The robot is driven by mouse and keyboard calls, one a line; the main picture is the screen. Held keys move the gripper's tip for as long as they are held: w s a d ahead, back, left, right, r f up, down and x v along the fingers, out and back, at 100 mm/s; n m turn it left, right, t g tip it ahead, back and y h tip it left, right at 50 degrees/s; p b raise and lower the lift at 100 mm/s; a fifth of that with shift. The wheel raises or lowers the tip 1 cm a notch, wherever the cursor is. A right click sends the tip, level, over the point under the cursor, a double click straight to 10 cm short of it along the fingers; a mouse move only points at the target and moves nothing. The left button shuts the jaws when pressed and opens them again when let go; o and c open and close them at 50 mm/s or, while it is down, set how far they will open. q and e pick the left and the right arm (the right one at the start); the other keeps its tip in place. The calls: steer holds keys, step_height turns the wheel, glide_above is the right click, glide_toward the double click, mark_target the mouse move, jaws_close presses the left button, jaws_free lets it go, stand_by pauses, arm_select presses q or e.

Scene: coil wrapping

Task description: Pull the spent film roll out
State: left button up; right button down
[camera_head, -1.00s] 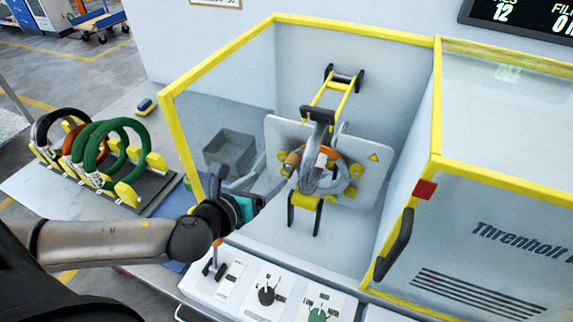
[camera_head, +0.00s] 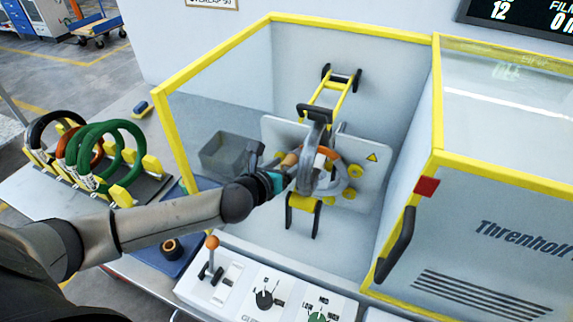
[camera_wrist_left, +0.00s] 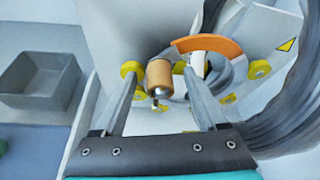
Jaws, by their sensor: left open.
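The spent film roll is a small tan-brown cylinder (camera_wrist_left: 160,77) on a metal pin; in the head view the roll (camera_head: 290,159) shows at the left of the wrapping ring. My left gripper (camera_head: 284,180) reaches into the yellow-framed enclosure from the left. In the left wrist view its open fingers (camera_wrist_left: 161,84) stand one on each side of the roll, with gaps visible. The ring (camera_wrist_left: 206,44) with its orange section is just behind and right of the roll. A grey coil (camera_wrist_left: 285,95) passes close to the right finger. My right gripper is out of view.
Yellow rollers surround the ring. A brown-and-black roll (camera_head: 171,249) lies on a blue mat. A lever (camera_head: 211,258) and knobs sit at the front. Coloured coils (camera_head: 112,150) stand on a rack at left.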

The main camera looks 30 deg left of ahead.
arm_select(q)
jaws_close()
stand_by(1.1)
